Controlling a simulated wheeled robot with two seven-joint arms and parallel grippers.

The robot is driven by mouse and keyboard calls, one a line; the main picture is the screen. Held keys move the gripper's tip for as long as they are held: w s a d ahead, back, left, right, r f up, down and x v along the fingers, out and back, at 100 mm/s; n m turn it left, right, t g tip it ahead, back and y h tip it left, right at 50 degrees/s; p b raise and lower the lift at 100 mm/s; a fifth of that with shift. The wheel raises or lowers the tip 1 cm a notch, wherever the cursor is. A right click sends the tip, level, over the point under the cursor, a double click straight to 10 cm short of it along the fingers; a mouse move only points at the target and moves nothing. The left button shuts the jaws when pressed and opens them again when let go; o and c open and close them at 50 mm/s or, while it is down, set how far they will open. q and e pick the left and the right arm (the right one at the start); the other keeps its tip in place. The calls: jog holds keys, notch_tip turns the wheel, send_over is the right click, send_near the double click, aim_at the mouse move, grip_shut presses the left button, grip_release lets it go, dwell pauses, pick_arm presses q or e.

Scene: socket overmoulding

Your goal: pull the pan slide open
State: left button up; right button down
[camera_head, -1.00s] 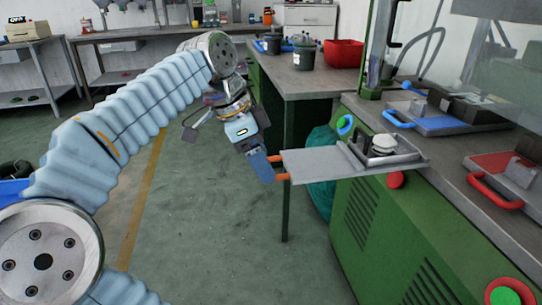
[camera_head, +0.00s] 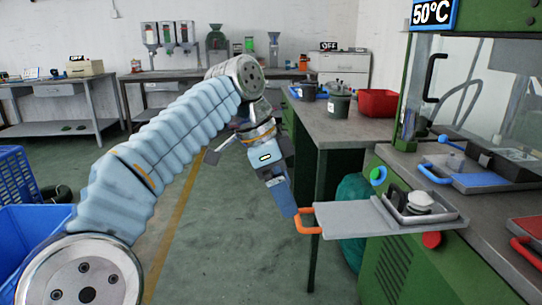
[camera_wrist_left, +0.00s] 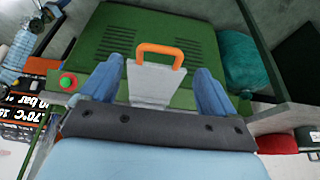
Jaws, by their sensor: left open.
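The pan slide (camera_head: 350,218) is a flat grey plate sticking out to the left from the green machine, with an orange loop handle (camera_head: 306,219) at its outer end. A metal pan (camera_head: 420,208) with a white part in it sits at its machine end. In the left wrist view, the orange handle (camera_wrist_left: 161,50) shows between the two spread blue fingers (camera_wrist_left: 158,70). My right gripper is not in view.
The green machine (camera_head: 395,270) stands at the right, with a blue-handled tray (camera_head: 480,178) on its top. A bench (camera_head: 335,125) with dark pots and a red bin (camera_head: 379,103) stands behind. Blue crates (camera_head: 30,230) are at the left. The floor left of the slide is clear.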

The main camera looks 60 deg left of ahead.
pick_arm(q)
jog(key=p+v, duration=0.1)
jog(key=v, duration=0.7)
jog(key=shift+p, duration=0.4)
jog(key=shift+s, duration=0.15)
